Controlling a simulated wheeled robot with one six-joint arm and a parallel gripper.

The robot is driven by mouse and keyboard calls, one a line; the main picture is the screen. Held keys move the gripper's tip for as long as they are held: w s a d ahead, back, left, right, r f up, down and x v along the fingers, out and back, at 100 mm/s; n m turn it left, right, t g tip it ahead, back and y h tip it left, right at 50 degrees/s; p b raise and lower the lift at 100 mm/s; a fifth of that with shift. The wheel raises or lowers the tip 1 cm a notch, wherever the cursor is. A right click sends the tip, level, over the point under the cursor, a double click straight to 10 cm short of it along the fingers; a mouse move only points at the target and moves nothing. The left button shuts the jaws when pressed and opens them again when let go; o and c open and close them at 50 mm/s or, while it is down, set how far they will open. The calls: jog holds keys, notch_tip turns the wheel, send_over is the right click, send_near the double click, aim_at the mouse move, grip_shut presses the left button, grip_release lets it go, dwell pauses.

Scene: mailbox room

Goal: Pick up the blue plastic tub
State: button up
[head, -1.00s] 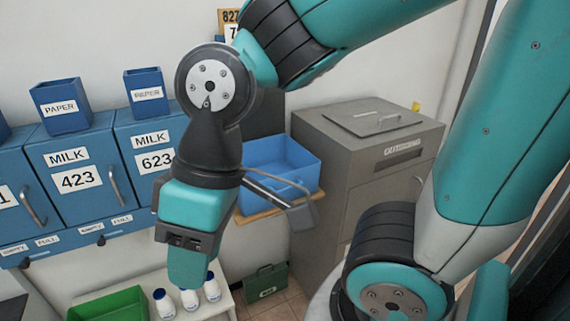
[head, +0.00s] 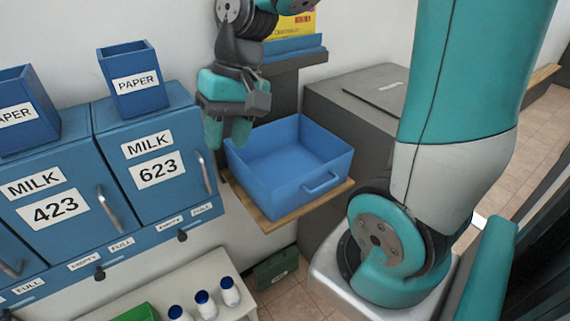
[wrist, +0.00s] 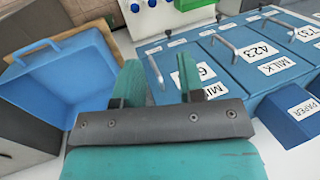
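The blue plastic tub (head: 287,185) sits upright on a small wooden shelf (head: 258,213) in the head view. It is open at the top, looks empty, and has a handle on its front side. My gripper (head: 228,133) hangs at the tub's back left corner, its fingers pointing down with a gap between them. In the wrist view the tub (wrist: 62,82) lies to the left of my gripper (wrist: 168,82), and nothing is between the fingers. The gripper looks apart from the tub, though in the head view it overlaps the rim's corner.
Blue mailboxes (head: 155,165) stand left of the tub, with paper boxes (head: 134,80) on top. A grey cabinet (head: 350,110) is close on the right. White bottles (head: 206,304) stand on a low white table (head: 115,290). A yellow box (head: 296,27) is behind.

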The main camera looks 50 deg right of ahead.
jog(key=w+d+f+m, duration=0.1)
jog(key=w+d+m, duration=0.1)
jog(key=d+m, duration=0.35)
jog(key=w+d+f+m, duration=0.1)
jog(key=d+f+m, duration=0.15)
jog(key=d, duration=0.65)
jog(key=m, duration=1)
send_near(316, 172)
jog(key=f+p, duration=0.3)
jog(key=shift+w+a+f+t+y, duration=0.1)
jog(key=shift+a+f+t+y, duration=0.2)
jog(key=shift+a+t, duration=0.1)
jog(key=p+x, duration=0.1)
jog(key=x, duration=0.1)
jog(key=p+x, duration=0.1)
jog(key=x, duration=0.2)
jog(key=shift+p, duration=0.3)
jog(key=shift+a+f, duration=0.1)
jog(key=shift+f, duration=0.4)
jog(key=shift+f, duration=0.25)
grip_shut()
